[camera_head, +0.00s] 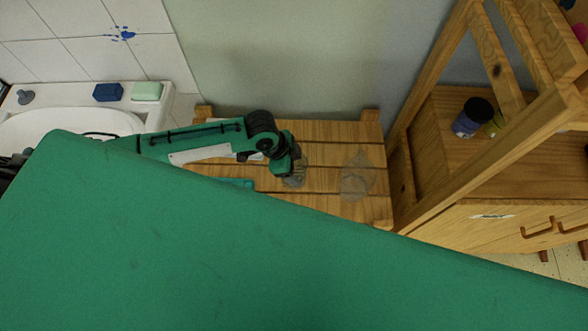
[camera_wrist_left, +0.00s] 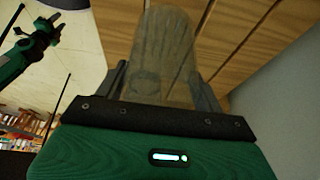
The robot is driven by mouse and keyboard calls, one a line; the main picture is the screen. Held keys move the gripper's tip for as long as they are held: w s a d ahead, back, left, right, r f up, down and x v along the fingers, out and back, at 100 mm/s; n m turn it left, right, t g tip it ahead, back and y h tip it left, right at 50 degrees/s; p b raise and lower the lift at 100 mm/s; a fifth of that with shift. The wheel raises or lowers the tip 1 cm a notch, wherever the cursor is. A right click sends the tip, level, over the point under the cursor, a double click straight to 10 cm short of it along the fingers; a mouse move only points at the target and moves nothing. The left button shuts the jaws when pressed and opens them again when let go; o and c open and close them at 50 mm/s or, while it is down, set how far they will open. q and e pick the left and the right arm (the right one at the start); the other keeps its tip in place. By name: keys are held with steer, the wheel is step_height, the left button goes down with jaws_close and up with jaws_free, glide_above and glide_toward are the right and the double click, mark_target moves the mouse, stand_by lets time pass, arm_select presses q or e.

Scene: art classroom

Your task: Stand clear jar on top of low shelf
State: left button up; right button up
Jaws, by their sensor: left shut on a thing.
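The clear jar (camera_wrist_left: 163,50) is between the fingers of my left gripper (camera_wrist_left: 160,82) in the left wrist view, its end extending past the fingertips. In the head view my left gripper (camera_head: 293,172) is over the slatted wooden low shelf (camera_head: 330,133), shut on the jar (camera_head: 295,181), which is mostly hidden by the gripper. I cannot tell whether the jar touches the slats. My right gripper (camera_wrist_left: 38,37) shows small at the upper left of the left wrist view; its jaw opening is unclear.
Another transparent object (camera_head: 357,178) stands on the slats to the right of my left gripper. A wooden cabinet (camera_head: 500,225) with a dark-lidded jar (camera_head: 472,118) is at right. A sink (camera_head: 80,123) with a blue block (camera_head: 108,92) and green soap (camera_head: 147,91) is at left.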

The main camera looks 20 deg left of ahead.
arm_select(q)
step_height(320, 180, down, 3)
steer(key=shift+f, duration=0.4)
steer(key=shift+f, duration=0.15)
steer(key=o, duration=1)
steer(key=shift+o, duration=0.2)
steer(key=shift+r, duration=0.25)
steer(key=v, duration=1.1)
steer(key=shift+r+b, duration=0.3)
steer(key=shift+r, duration=0.1)
